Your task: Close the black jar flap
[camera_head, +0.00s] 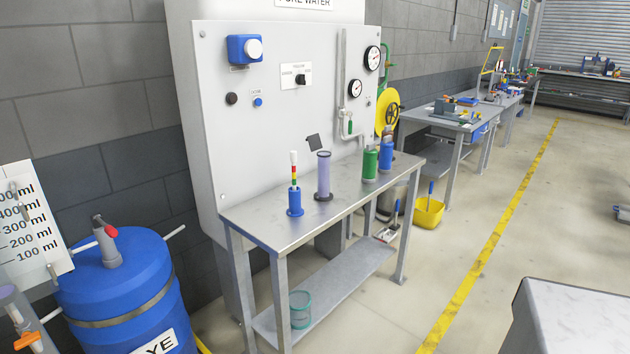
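A small black flap (313,142) stands tilted up beside the top of a tall lilac jar (323,177). The jar stands upright on a grey metal bench (265,237) in front of the white panel. The flap looks raised and off the jar's mouth, to its upper left. The picture is too small to tell how it is hinged to the jar. My gripper is not in view.
On the bench, a blue holder (295,203) with a striped stick is left of the jar. A green bottle (370,164) and a blue bottle (386,153) are to its right. A blue barrel (125,300) stands at lower left. The floor right of the bench is mostly clear.

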